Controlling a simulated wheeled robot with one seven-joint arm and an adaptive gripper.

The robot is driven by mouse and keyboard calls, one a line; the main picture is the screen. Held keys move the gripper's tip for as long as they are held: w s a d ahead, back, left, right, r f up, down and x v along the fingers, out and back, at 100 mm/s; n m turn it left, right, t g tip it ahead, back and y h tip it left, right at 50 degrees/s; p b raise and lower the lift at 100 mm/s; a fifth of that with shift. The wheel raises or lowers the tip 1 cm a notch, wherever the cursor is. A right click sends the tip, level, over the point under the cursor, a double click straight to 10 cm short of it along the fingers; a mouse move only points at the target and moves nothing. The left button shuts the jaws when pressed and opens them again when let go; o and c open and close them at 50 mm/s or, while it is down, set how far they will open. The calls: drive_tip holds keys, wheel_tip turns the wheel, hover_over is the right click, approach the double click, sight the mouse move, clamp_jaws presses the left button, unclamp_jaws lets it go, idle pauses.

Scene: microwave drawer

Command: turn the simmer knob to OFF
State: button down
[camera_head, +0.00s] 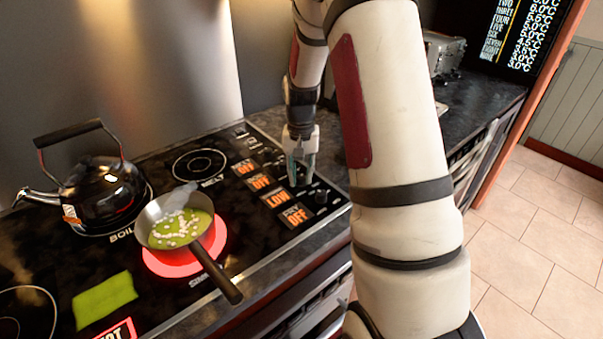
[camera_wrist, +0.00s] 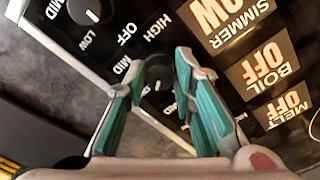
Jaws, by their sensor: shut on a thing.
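The simmer display reads LOW in orange, in the head view (camera_head: 277,200) and at the top right of the wrist view (camera_wrist: 240,18). My gripper (camera_head: 302,181) points down at the row of dark knobs beside the displays. In the wrist view its teal fingers (camera_wrist: 160,95) are shut on a dark round knob (camera_wrist: 157,70), which appears to be the simmer knob. A small white mark on the knob faces the bottom of the picture. HIGH, MID and LOW lettering is around it, partly hidden by the fingers.
A neighbouring knob (camera_head: 320,197) stands close to the gripper. A pan (camera_head: 152,213) with green and white contents sits on a glowing red burner (camera_head: 165,262), its handle pointing to the front. A black kettle (camera_head: 105,190) stands at the left. A metal wall (camera_head: 150,60) rises behind.

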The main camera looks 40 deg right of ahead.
sight(301, 177)
drive_tip(key=n+p, duration=0.1)
drive_tip(key=n, duration=0.5)
drive_tip(key=shift+n+p, duration=0.3)
drive_tip(key=n+p, duration=0.1)
drive_tip(key=n, duration=0.4)
drive_tip(key=shift+d, duration=0.1)
drive_tip(key=shift+p, duration=0.3)
drive_tip(key=c, duration=1.3)
unclamp_jaws()
drive_tip(key=shift+c, duration=0.2)
wheel_tip(301, 177, up, 12)
